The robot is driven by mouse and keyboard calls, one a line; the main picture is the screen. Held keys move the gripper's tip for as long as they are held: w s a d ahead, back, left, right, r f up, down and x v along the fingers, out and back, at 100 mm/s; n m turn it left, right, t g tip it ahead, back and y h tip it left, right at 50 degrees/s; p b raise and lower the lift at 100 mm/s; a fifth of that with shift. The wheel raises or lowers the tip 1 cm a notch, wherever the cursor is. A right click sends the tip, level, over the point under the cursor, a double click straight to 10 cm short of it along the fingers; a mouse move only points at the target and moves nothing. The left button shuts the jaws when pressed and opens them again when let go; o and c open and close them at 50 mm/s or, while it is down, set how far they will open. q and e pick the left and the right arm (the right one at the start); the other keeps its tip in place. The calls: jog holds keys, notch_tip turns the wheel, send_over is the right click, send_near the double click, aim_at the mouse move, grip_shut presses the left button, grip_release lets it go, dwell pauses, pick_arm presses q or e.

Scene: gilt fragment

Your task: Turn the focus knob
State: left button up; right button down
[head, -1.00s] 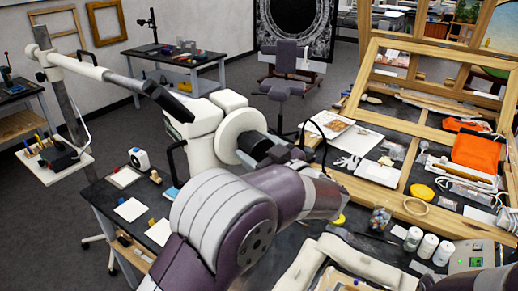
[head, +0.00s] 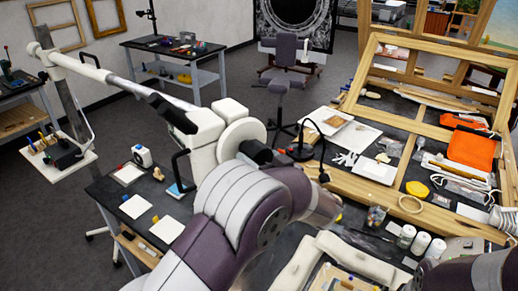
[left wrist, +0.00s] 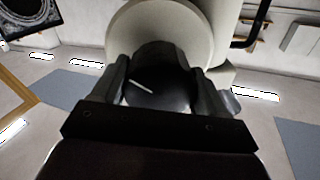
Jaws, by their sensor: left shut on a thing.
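The focus knob (left wrist: 158,88) is a black round knob with a white line on its face, seen in the left wrist view. It sits on the cream round housing (left wrist: 180,28) of the microscope. My left gripper (left wrist: 163,88) is shut on the knob, one dark finger on each side of it. The white line slants down to the right. In the head view the white microscope head (head: 208,130) hangs on a long boom. My left arm covers most of the gripper and knob there. My right gripper is not in view.
A dark bench (head: 165,200) with white cards and small blocks lies under the microscope. To the right, a large wooden frame (head: 375,190) lies on a table with bottles, an orange cloth (head: 472,148) and tools. A thin black lamp stalk (head: 322,150) stands near my left arm.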

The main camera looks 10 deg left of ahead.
pick_arm(q)
jog(key=shift+m+p, duration=0.55)
jog(key=shift+m, duration=0.05)
jog(key=o, duration=1)
jog(key=shift+a+f, duration=0.1)
jog(key=b+v, duration=0.6)
jog(key=v, duration=0.6)
jog(key=shift+s+d, duration=0.15)
jog(key=shift+d, duration=0.1)
